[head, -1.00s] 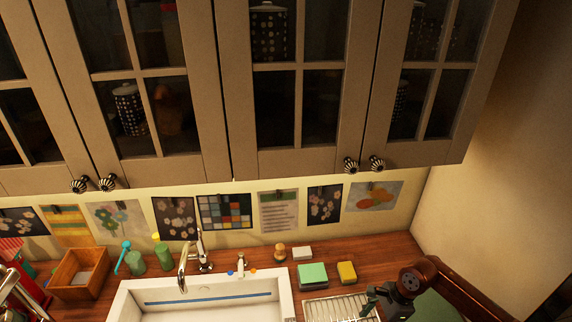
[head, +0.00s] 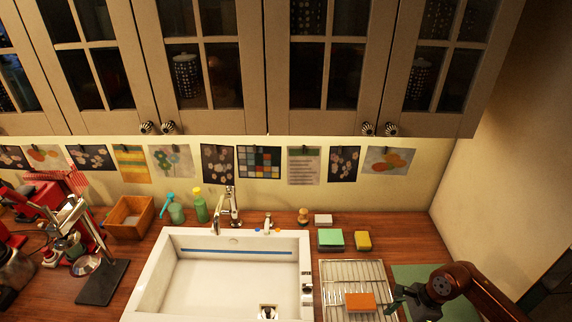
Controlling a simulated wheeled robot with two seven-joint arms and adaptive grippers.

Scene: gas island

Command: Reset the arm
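My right arm comes in from the lower right, brown and grey, over the green mat. My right gripper (head: 392,303) is at the right edge of the wire drying rack, just right of an orange sponge (head: 360,302) lying on the rack. Its fingers are small and dark, so I cannot tell whether they are open or shut, or whether they touch the sponge. My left gripper and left arm do not show in the head view.
A white sink (head: 222,275) with a faucet (head: 232,207) fills the middle. The wire rack (head: 345,275) and green mat (head: 410,273) lie to its right. Sponges (head: 330,238) stand behind the rack. A wooden box (head: 130,217) and a black-based stand (head: 102,283) are left. Cabinets (head: 330,125) hang above.

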